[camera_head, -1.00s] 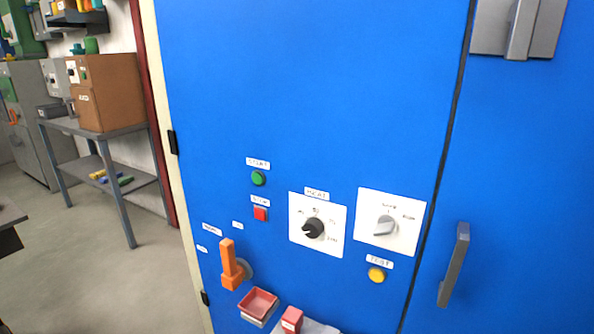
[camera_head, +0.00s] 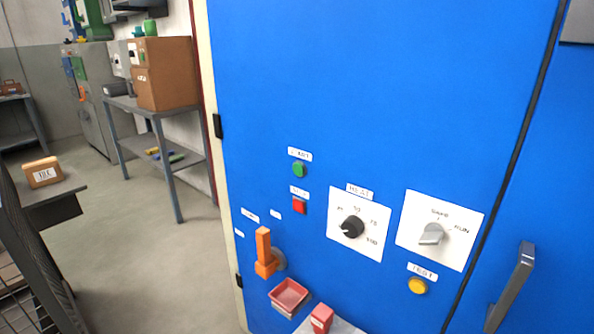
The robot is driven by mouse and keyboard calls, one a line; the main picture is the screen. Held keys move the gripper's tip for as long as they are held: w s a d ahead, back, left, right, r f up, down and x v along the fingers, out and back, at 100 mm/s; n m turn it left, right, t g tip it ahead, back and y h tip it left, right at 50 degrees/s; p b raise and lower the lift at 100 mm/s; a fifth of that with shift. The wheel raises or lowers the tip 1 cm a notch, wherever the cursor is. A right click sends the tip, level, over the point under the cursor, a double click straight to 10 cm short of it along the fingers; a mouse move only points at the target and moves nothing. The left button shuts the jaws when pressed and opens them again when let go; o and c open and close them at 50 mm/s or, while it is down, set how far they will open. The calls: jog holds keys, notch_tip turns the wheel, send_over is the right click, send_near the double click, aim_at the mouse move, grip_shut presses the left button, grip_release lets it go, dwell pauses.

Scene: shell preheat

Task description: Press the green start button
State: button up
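The green start button (camera_head: 299,170) sits on the blue cabinet door (camera_head: 380,90), under a small white label that seems to read START. Nothing touches or covers the green button. My gripper is not in the head view, so its place relative to the button cannot be told.
Right of the buttons are a black HEAT knob (camera_head: 352,226), a grey selector (camera_head: 432,233) and a yellow TEST button (camera_head: 418,286). An orange lever (camera_head: 265,252), a red tray (camera_head: 289,294) and a grey door handle (camera_head: 511,285) protrude. Open floor (camera_head: 150,260) lies left.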

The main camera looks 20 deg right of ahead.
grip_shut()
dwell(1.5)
